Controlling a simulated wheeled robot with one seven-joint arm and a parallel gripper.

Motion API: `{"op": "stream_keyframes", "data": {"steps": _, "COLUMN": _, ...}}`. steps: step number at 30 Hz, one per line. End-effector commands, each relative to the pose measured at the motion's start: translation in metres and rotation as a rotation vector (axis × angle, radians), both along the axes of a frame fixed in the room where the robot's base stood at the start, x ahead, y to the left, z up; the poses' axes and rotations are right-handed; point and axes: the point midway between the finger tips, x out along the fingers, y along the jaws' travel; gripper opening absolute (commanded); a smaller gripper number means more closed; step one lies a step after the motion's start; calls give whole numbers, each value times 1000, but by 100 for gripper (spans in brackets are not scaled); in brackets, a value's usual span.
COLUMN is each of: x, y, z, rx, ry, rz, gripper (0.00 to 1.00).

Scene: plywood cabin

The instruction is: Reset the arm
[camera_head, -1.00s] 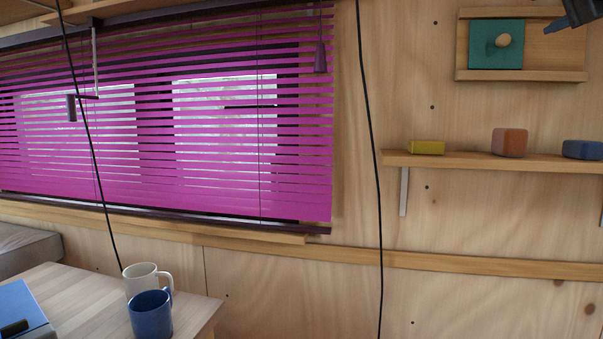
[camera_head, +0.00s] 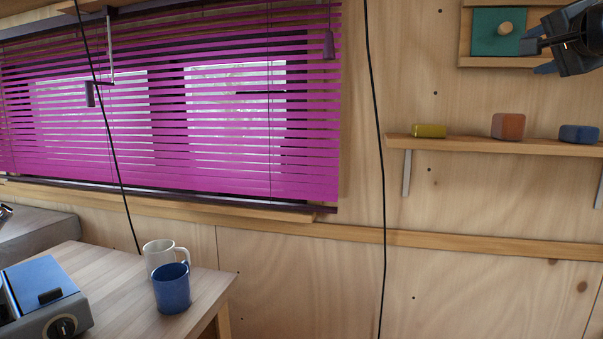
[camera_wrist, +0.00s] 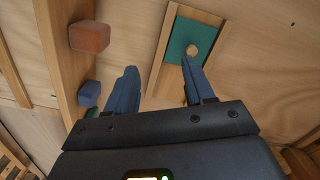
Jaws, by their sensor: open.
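My gripper (camera_head: 541,56) is at the upper right of the head view, in front of the wall near the green sliding panel (camera_head: 489,31) with its round wooden knob (camera_head: 505,28). In the wrist view, my gripper (camera_wrist: 160,80) has its two blue fingers spread apart with nothing between them. The green panel (camera_wrist: 178,42) and its knob (camera_wrist: 192,51) show beyond the right fingertip. I cannot tell whether the fingertip touches the knob, but the fingers are not closed around it.
A wall shelf (camera_head: 460,144) below my gripper bears a yellow block (camera_head: 429,131), an orange block (camera_head: 508,126) and a blue block (camera_head: 578,133). Purple blinds (camera_head: 170,130) cover the window. A table (camera_head: 112,264) holds a blue mug (camera_head: 171,289), a white mug (camera_head: 153,256) and a blue-lidded device (camera_head: 72,325).

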Motion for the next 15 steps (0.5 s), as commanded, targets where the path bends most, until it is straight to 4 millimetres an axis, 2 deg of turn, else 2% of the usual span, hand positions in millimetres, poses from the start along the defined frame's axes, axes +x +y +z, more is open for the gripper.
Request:
{"op": "stream_keyframes", "data": {"steps": 1, "x": 3, "y": 3, "z": -17, "rx": -3, "ry": 9, "rz": 8, "gripper": 53}}
{"op": "stream_keyframes", "data": {"steps": 5, "x": 10, "y": 11, "z": -64, "rx": -23, "ry": 23, "rz": 29, "gripper": 53}}
{"op": "stream_keyframes", "data": {"steps": 8, "x": 12, "y": 22, "z": -112, "rx": -47, "ry": 36, "rz": 49, "gripper": 53}}
{"op": "stream_keyframes", "data": {"steps": 15, "x": 0, "y": 53, "z": -225, "rx": -115, "ry": 68, "rz": 86, "gripper": 53}}
